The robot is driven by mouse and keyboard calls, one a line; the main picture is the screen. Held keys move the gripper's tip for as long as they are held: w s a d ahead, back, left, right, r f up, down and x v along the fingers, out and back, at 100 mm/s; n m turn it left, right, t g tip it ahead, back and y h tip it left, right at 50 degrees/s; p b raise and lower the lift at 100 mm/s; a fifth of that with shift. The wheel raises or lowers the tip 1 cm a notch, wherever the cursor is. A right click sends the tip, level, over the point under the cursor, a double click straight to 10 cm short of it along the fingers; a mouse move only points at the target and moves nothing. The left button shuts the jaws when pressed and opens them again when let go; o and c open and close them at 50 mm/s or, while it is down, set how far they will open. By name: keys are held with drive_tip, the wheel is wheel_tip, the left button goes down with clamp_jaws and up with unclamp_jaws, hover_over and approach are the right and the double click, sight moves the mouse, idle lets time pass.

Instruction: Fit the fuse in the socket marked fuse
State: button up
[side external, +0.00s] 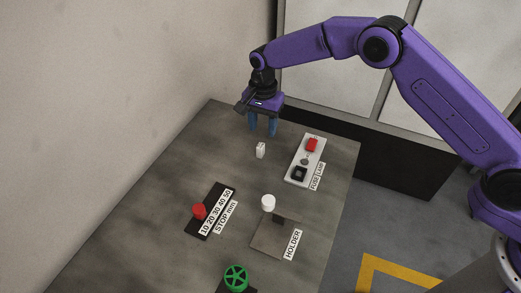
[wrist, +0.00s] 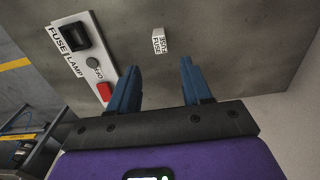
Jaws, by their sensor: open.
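The fuse (side external: 260,150) is a small white block on the grey table, standing apart from other things. In the wrist view the fuse (wrist: 159,41) shows a FUSE label and lies beyond the fingertips, between their lines. The socket (side external: 299,173) is a black square recess at the near end of a white panel. In the wrist view the socket (wrist: 72,37) sits beside the word FUSE, left of the fuse. My gripper (side external: 262,128) is open and empty, above the table near the fuse. Its blue fingers (wrist: 160,72) stand apart in the wrist view.
The white panel (wrist: 90,58) also carries a red switch (side external: 312,145) and a grey round part marked LAMP. A white cylinder (side external: 268,202) stands by the HOLDER plate (side external: 265,238). A red knob (side external: 199,211) on a dial strip and a green wheel (side external: 236,278) are nearer.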

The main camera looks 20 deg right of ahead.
sight(261, 144)
drive_tip(key=shift+s+a+f, duration=0.1)
drive_tip(key=shift+a+f, duration=0.1)
drive_tip(key=shift+f, duration=1.65)
drive_tip(key=shift+s+a+f, duration=0.1)
drive_tip(key=shift+a+f, duration=0.05)
drive_tip(key=shift+f, duration=1.7)
clamp_jaws()
